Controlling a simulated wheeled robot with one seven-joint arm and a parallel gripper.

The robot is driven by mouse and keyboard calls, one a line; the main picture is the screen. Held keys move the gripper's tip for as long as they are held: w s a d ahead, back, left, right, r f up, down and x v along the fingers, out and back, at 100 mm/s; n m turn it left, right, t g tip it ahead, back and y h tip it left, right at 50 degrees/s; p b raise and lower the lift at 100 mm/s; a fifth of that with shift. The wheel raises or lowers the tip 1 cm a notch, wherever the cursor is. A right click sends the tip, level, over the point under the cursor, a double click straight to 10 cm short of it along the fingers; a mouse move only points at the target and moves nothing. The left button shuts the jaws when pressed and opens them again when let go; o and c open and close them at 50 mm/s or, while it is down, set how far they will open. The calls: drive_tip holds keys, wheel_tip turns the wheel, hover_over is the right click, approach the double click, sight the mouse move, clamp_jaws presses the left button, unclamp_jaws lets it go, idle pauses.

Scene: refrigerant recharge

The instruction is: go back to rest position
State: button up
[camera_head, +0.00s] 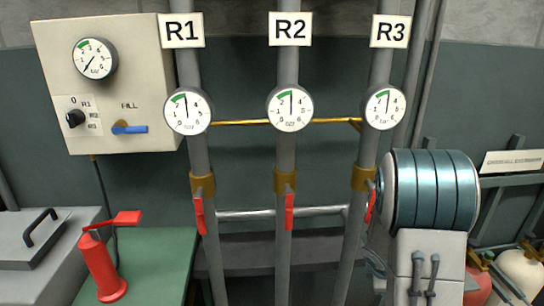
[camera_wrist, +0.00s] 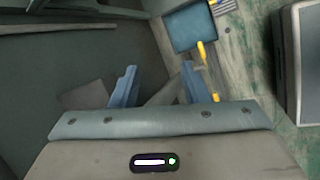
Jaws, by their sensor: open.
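My gripper (camera_wrist: 158,88) shows in the wrist view with its two blue-grey fingers apart. Nothing is between the fingers, and they touch nothing that I can see. Below them is a dim grey and greenish floor area. My gripper and arm do not show in the head view.
Three vertical pipes carry gauges R1 (camera_head: 188,111), R2 (camera_head: 290,108) and R3 (camera_head: 384,106), with red valve handles hanging down. A control box (camera_head: 130,100) is on the left. A red extinguisher-like pump (camera_head: 103,265) stands on a green bench (camera_head: 165,262). A blue-grey cylinder (camera_head: 432,190) is right.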

drive_tip(key=s+a+r+m+p, duration=0.3)
drive_tip(key=s+r+m, duration=0.1)
drive_tip(key=r, duration=0.6)
drive_tip(key=s+a+r+m+p, duration=0.3)
drive_tip(key=s+r+m+p, duration=0.1)
drive_tip(key=r, duration=0.6)
drive_tip(key=s+a+r+m+y+p, duration=0.3)
drive_tip(key=s+a+r+m+p, duration=0.3)
drive_tip(key=s+a+r, duration=0.4)
drive_tip(key=s+r+m, duration=0.1)
drive_tip(key=s+r, duration=0.2)
drive_tip(key=shift+a+r+g+y+p, duration=0.15)
drive_tip(key=shift+a+g+y+p, duration=0.15)
drive_tip(key=shift+y+p, duration=0.1)
drive_tip(key=shift+c, duration=0.5)
drive_tip(key=shift+s+d, duration=0.1)
